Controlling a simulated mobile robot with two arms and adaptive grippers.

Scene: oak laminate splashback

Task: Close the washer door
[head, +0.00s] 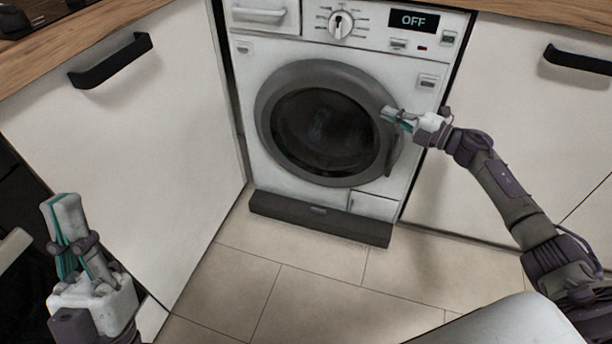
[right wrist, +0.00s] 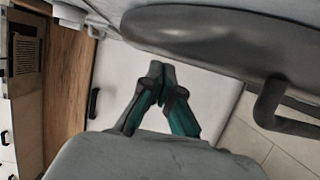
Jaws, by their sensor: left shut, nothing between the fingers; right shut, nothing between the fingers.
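The white washer (head: 275,57) stands between the cabinets, and its display reads OFF. Its round door (head: 276,81), with a grey rim and dark glass, sits in the front and looks flush or nearly so; I cannot tell whether it is latched. My right gripper (head: 386,114) is shut and empty at the right edge of the door rim; contact is unclear. In the right wrist view my right gripper (right wrist: 157,72) has its fingertips together beside the grey door rim (right wrist: 220,38), with the door handle (right wrist: 268,105) to the right. My left gripper (head: 62,205) is shut and empty at lower left, away from the washer.
White cabinets with black handles flank the washer, one at left (head: 130,130) and one at right (head: 535,110). A wooden worktop (head: 70,40) runs above them. The tiled floor (head: 310,290) in front of the washer is clear.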

